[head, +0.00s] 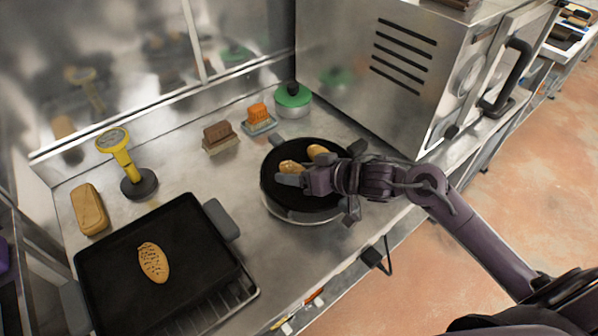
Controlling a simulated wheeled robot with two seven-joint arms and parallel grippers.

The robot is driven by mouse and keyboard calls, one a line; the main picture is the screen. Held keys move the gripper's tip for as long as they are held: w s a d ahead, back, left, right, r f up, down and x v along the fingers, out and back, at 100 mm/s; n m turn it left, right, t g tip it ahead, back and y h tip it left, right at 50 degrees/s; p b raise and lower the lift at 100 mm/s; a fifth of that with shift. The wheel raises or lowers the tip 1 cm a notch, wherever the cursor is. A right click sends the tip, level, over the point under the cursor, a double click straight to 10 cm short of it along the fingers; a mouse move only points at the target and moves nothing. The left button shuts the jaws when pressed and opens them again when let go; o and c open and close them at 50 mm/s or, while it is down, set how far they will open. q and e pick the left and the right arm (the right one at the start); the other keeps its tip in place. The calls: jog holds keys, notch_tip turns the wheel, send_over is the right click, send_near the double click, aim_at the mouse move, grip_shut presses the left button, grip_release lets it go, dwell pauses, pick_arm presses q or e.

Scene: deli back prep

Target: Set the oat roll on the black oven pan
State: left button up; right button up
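A flat oval roll with dark flecks (153,262) lies on the black oven pan (195,220) at the lower left. Two golden-brown rolls, one at the left (291,167) and one at the right (317,152), show at the round black pan (273,198). I cannot tell which of these rolls is the oat roll. My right gripper (290,179) is over the round pan, with a grey fingertip right beside the left roll. The other finger is not clear, so whether it grips that roll is unclear. My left gripper is not in view.
A yellow dial thermometer (121,158) on a dark base and a tan loaf-shaped block (89,209) stand behind the oven pan. A brown block (220,137), an orange-topped item (259,118) and a green-lidded pot (292,99) line the back. A steel oven (390,70) stands right.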

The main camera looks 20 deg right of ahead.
jog(key=shift+s+f, duration=0.1)
jog(key=shift+f, duration=0.15)
jog(key=shift+d, duration=0.1)
jog(key=shift+s+d+p, duration=0.15)
jog(key=shift+s+p, duration=0.05)
jog(key=shift+p, duration=0.1)
jog(key=shift+w+a+f+b, duration=0.1)
jog(key=shift+a+b, duration=0.1)
jog(key=shift+b, duration=0.1)
dwell(0.7)
jog(key=shift+w+r+p, duration=0.2)
jog(key=shift+r+p, duration=0.7)
jog(key=shift+p, duration=0.05)
jog(key=shift+r+p, duration=3.35)
jog(key=shift+p, duration=0.4)
